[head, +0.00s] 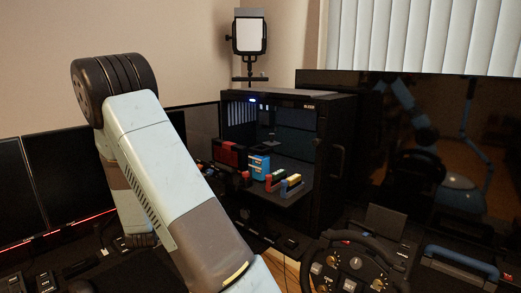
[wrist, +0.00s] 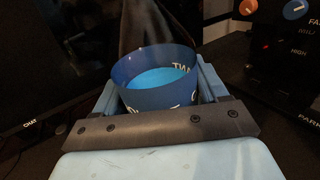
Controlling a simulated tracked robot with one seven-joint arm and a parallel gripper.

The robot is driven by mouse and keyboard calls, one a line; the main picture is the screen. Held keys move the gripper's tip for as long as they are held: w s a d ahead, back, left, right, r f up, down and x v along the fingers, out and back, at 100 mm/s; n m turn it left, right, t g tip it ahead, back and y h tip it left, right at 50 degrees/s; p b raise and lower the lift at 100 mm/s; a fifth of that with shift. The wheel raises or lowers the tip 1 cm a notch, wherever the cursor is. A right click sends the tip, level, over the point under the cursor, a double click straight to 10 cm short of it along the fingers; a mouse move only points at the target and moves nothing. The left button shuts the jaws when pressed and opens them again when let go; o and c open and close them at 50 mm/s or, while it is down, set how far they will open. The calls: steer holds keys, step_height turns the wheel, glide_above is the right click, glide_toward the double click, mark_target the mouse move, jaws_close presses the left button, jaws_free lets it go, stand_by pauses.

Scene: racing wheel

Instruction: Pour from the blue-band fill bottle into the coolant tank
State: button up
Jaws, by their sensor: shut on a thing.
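The blue-band fill bottle (wrist: 150,98) is in the wrist view, an open-topped round vessel with white letters and bright blue liquid inside. My gripper (wrist: 160,88) is shut on it, with a finger on each side. The bottle looks roughly upright. In the head view my arm's far end runs out of the bottom of the picture, so the gripper and bottle are hidden there. I cannot pick out the coolant tank for certain; a blue box with pale labels (head: 259,166) stands inside the open black case (head: 330,150).
Red and dark parts (head: 229,153) and small coloured blocks (head: 284,182) sit in the case. A steering wheel (head: 355,262) is at the lower right, before a large dark screen (head: 440,140). A control panel with knobs (wrist: 294,10) is at the wrist view's upper right.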

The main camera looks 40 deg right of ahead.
steer(key=s+d+r+m+g+h, duration=0.35)
steer(key=d+r, duration=0.25)
steer(key=d, duration=0.3)
steer(key=s+d+r+m+g+h, duration=0.2)
steer(key=d+r+m+g, duration=0.15)
steer(key=d+r, duration=0.4)
steer(key=s+d+r+m+g+h, duration=0.2)
steer(key=s+d+r+g+h, duration=0.15)
steer(key=d, duration=0.65)
steer(key=s+d+r+m+g, duration=0.5)
steer(key=s+d+r+g, duration=0.25)
steer(key=s+d, duration=0.2)
steer(key=s+d+f+m+g, duration=0.2)
steer(key=s+d+f+g, duration=0.1)
steer(key=s+d, duration=0.1)
steer(key=shift+s+d+f, duration=0.2)
steer(key=shift+s+f, duration=0.2)
steer(key=shift+s, duration=0.4)
steer(key=shift+f, duration=0.1)
